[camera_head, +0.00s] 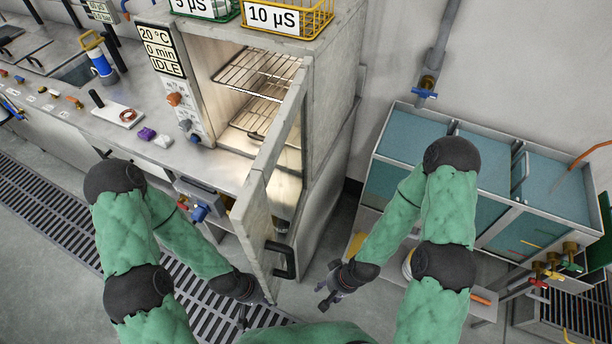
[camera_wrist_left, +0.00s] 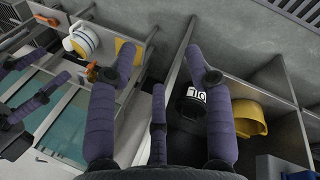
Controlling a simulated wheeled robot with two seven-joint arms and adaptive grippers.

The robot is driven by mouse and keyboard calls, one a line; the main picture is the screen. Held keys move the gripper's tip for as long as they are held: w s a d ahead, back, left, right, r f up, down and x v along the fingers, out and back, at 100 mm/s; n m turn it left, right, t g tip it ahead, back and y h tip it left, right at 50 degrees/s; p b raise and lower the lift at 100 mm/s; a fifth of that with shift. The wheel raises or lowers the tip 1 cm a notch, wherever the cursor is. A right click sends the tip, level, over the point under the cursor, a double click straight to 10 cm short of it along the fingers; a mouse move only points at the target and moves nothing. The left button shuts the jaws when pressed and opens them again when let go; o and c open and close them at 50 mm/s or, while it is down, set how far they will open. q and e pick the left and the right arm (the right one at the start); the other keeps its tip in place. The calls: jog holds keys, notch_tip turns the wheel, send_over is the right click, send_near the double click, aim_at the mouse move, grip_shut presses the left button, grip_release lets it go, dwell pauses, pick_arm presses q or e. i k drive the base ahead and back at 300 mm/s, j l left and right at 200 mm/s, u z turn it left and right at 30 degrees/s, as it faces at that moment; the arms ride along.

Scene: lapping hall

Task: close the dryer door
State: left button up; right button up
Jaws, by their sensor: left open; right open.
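The dryer (camera_head: 340,90) stands at the upper middle of the head view. Its door (camera_head: 262,190) is swung wide open toward me, with a window in it and a black handle (camera_head: 283,262) near its near edge. Wire racks show inside the lit chamber. My left gripper (camera_head: 258,306) is low, left of the door's near lower end; its fingers are dark and small here. In the left wrist view its purple fingers (camera_wrist_left: 157,76) are spread with nothing between them. My right gripper (camera_head: 324,295) is open and empty, right of the handle and apart from it.
Left of the dryer runs a counter (camera_head: 215,165) with small items. A yellow basket (camera_head: 285,22) sits on top of the dryer. A black weight marked 10 (camera_wrist_left: 188,101) and a yellow object (camera_wrist_left: 249,117) sit on a shelf.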

aim_at(250, 216)
jog(key=k+j+z, duration=0.2)
jog(key=k+z, duration=0.2)
jog(key=k+l, duration=0.1)
jog(key=l, duration=0.25)
jog(key=k+l+u, duration=0.1)
jog(key=l, duration=0.25)
jog(key=k+l, duration=0.1)
jog(key=l, duration=0.75)
jog(key=i+l, duration=0.15)
jog(key=i+u, duration=0.05)
jog(key=i, duration=0.05)
